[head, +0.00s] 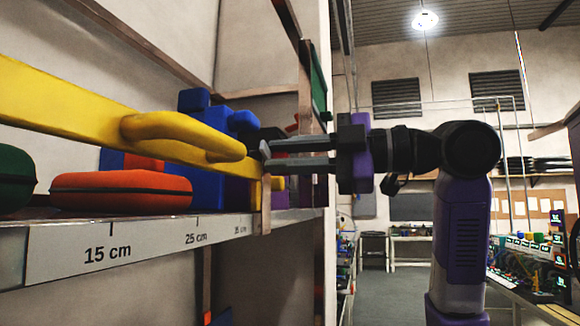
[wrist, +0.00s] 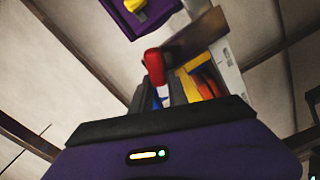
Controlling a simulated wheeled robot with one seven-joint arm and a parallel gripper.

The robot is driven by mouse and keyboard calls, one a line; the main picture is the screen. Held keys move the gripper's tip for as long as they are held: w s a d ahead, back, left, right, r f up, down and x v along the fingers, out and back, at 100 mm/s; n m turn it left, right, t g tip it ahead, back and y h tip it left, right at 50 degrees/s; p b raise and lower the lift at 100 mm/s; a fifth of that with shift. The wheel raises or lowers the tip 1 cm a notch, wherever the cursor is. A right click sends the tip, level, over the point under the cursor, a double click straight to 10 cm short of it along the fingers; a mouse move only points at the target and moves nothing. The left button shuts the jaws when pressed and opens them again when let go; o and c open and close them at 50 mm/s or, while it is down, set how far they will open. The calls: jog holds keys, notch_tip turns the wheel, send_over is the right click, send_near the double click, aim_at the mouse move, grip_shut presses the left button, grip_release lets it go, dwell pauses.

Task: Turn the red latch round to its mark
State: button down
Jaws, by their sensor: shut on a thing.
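The red latch (wrist: 154,62) shows in the wrist view as a rounded red handle rising between my fingers, with a white part (wrist: 163,92) just below it. My gripper (wrist: 160,88) is shut on the red latch; its dark fingers lie on either side. In the head view my gripper (head: 266,152) reaches in from the right, its two grey fingers level, at the end of the yellow bar (head: 60,95). There I cannot make out the latch clearly behind the fingers. I cannot tell where its mark is.
A shelf edge (head: 150,245) with centimetre marks runs below the yellow bar. An orange case (head: 120,190), a dark green case (head: 14,178) and blue blocks (head: 207,185) sit on the shelf. A wooden upright (head: 306,85) stands close behind my fingers. Open floor lies to the right.

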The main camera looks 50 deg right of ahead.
jog(key=shift+f, duration=0.15)
jog(key=shift+f+n+b, duration=0.25)
jog(key=shift+n+b, duration=0.2)
jog(key=shift+n, duration=1.35)
jog(key=c, duration=1.2)
grip_release()
